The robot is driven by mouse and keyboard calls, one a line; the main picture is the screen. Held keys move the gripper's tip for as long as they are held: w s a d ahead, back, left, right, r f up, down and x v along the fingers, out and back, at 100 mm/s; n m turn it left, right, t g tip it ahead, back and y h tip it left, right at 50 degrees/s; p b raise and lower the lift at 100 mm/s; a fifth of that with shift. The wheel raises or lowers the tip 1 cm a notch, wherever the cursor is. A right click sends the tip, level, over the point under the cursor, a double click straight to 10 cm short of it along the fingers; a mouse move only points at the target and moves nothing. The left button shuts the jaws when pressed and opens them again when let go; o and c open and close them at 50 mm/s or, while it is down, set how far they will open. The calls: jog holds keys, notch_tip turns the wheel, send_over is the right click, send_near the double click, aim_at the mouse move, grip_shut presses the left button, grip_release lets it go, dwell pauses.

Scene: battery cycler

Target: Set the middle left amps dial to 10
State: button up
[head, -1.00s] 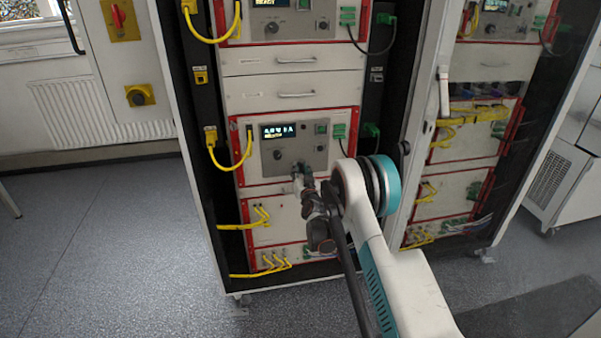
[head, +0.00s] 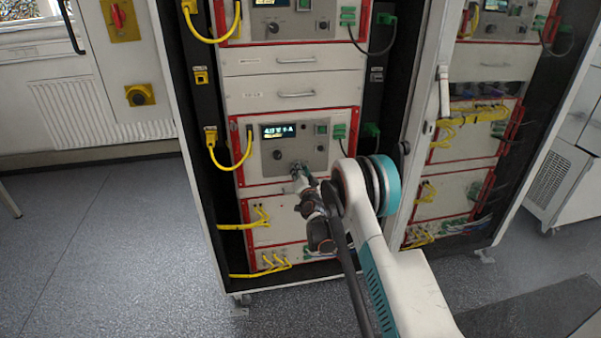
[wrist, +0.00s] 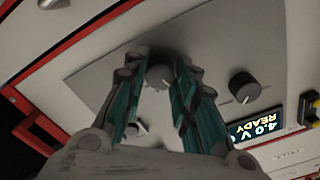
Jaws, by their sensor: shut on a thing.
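The middle left unit's panel (head: 314,157) has a lit display (head: 279,131) and a black dial (head: 278,155) below it. The same display (wrist: 256,127) shows "4.0 V READY" in the wrist view, with the free dial (wrist: 245,88) beside it. A second dial (wrist: 159,76) sits between the fingertips of my gripper (wrist: 162,80). My gripper is shut on this second dial, one teal finger on either side. In the head view my gripper (head: 299,170) hides that dial, low on the panel. The held dial's setting is not readable.
Yellow cables (head: 243,160) loop at the panel's left, and green connectors (head: 339,132) stand at its right. Drawers (head: 290,92) lie above the unit. Open floor (head: 100,240) lies at the left.

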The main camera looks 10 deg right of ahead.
jog(key=o, duration=1.1)
jog(key=shift+s, duration=0.1)
jog(key=s, duration=1.2)
